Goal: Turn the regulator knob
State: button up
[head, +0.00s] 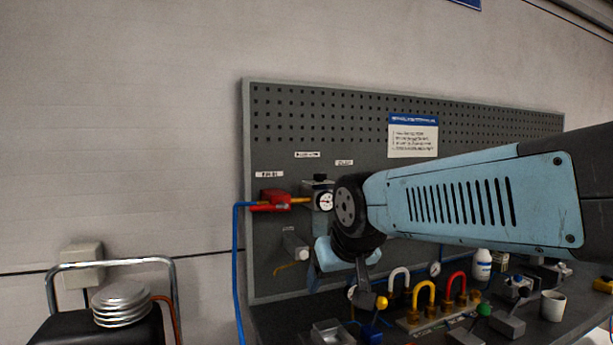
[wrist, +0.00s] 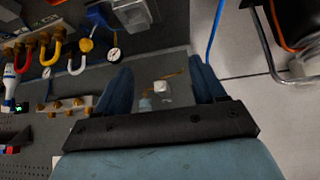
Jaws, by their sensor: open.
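The regulator (head: 318,197) is a small grey body with a round white gauge on the pegboard, and a black knob (head: 320,178) is on its top. My gripper (head: 338,279) is open and empty in front of the board, below and slightly right of the regulator. My wrist hides part of the area right of the gauge. In the wrist view my gripper (wrist: 160,70) has its two dark blue fingers spread. A pale block (wrist: 162,92) with an orange tube shows between them, apart from both fingers. I cannot make out the regulator knob in the wrist view.
A red valve (head: 270,200) with a blue hose (head: 237,265) sits left of the regulator. A cart with stacked plates (head: 122,303) stands left.

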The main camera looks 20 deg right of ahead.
jog(key=w+d+r+m+t+h, duration=0.1)
jog(key=w+d+r+t, duration=0.25)
jog(key=w, duration=0.35)
jog(key=w+d+r+t+h, duration=0.1)
jog(key=w+d+r+t, duration=0.1)
jog(key=w+d+r, duration=0.4)
jog(key=n+t+y, duration=0.1)
jog(key=t+y, duration=0.1)
jog(key=t, duration=0.3)
send_near(318, 174)
jog(key=w, duration=0.4)
jog(key=w+d, duration=0.1)
jog(key=w, duration=0.4)
jog(key=w+d, duration=0.1)
jog(key=w, duration=0.3)
jog(key=shift+w+f, duration=0.15)
jog(key=shift+c, duration=0.2)
jog(key=c, duration=0.9)
